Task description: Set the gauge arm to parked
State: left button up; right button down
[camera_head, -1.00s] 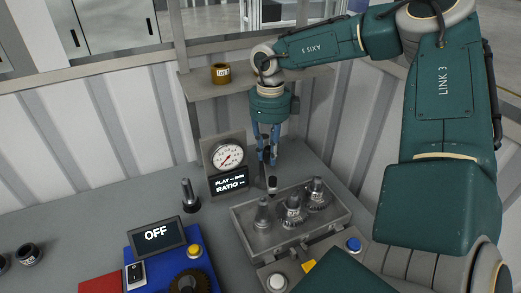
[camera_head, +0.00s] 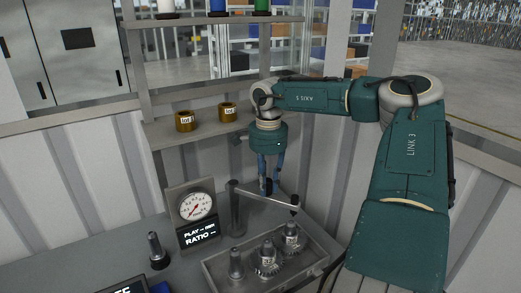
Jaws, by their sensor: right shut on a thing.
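The gauge arm (camera_head: 252,194) is a grey bar on an upright post (camera_head: 236,212). It points right from the post, with a dark tip (camera_head: 294,206) at its free end above the back of the tray. My right gripper (camera_head: 268,184) points down and is shut on a dark knob on the bar, between post and tip. The fingers partly hide the knob. The dial gauge panel (camera_head: 192,216) stands left of the post; its display reads PLAY and RATIO with dashes. My left gripper is not in view.
A metal tray (camera_head: 212,270) holds several grey geared parts (camera_head: 266,258) below the gauge arm. A dark-based peg (camera_head: 156,250) stands on the bench at left. A shelf (camera_head: 205,132) with two brass cups (camera_head: 184,121) lies behind my right gripper.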

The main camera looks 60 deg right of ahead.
jog(key=shift+w+d+r+n+b, duration=0.1)
jog(key=shift+w+d+n+b, duration=0.2)
jog(key=shift+d+n, duration=0.5)
jog(key=shift+w+d+f+n+b, duration=0.1)
jog(key=shift+w+d+n, duration=0.45)
jog(key=shift+d, duration=0.4)
jog(key=shift+w+d+r+n+b, duration=0.1)
jog(key=shift+w+d+n+b, duration=0.15)
jog(key=shift+d+n, duration=0.6)
jog(key=shift+d, duration=0.1)
jog(key=c, duration=1.5)
grip_release()
notch_tip(320, 180, up, 12)
jog(key=shift+f, duration=0.1)
